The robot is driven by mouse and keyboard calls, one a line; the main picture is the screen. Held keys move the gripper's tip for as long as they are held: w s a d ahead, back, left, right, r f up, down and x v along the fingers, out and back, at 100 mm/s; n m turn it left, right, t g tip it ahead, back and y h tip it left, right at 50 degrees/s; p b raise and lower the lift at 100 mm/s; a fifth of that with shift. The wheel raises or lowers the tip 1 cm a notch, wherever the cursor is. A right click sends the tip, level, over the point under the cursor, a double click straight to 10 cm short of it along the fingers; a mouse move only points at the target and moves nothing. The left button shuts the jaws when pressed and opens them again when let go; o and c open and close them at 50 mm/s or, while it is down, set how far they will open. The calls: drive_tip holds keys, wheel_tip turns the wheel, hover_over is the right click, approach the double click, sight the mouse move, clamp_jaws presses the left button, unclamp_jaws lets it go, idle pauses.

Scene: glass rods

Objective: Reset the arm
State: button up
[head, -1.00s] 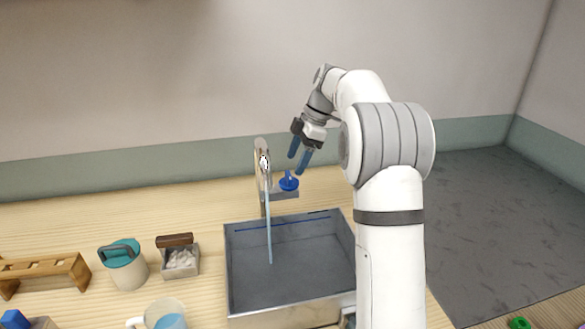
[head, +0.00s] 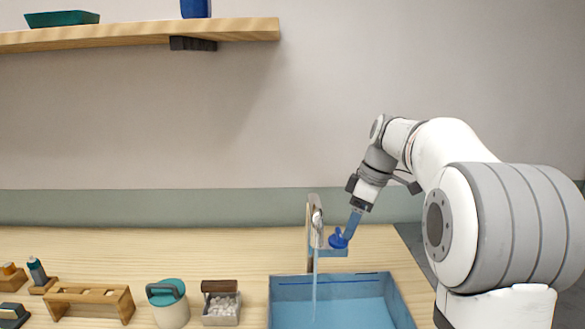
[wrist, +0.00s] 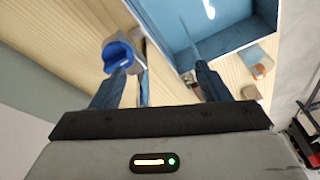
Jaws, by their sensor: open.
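My gripper (head: 354,222) is at the upper right of the tap, with its blue fingers pointing down toward the blue tap handle (head: 338,238). In the wrist view my gripper (wrist: 160,84) has its fingers wide apart with nothing between them. There the blue handle (wrist: 117,53) shows just beyond the left fingertip; I cannot tell if they touch. The tap (head: 317,218) has a thin stream running down into the sink (head: 277,300). The sink looks blue inside and also shows in the wrist view (wrist: 190,30).
A wooden rack (head: 90,292), a teal-lidded jar (head: 170,305) and a small box of white pieces (head: 221,305) stand left of the sink. A wooden shelf (head: 140,36) with a teal tray (head: 62,18) hangs upper left. The counter behind the jar is clear.

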drive_tip(key=s+f+m+h, duration=0.1)
drive_tip(key=s+f+m, duration=0.2)
drive_tip(key=s, duration=0.5)
drive_tip(key=s+a+f+m+t+h, duration=0.1)
drive_tip(key=s+f+m, duration=0.3)
drive_tip(key=s, duration=0.5)
drive_tip(key=s+f+m+t+h, duration=0.1)
drive_tip(key=s+f+m, duration=0.3)
drive_tip(key=s, duration=0.5)
drive_tip(key=shift+s+a+m, duration=0.15)
drive_tip(key=shift+a+m, duration=0.05)
drive_tip(key=shift+m, duration=0.7)
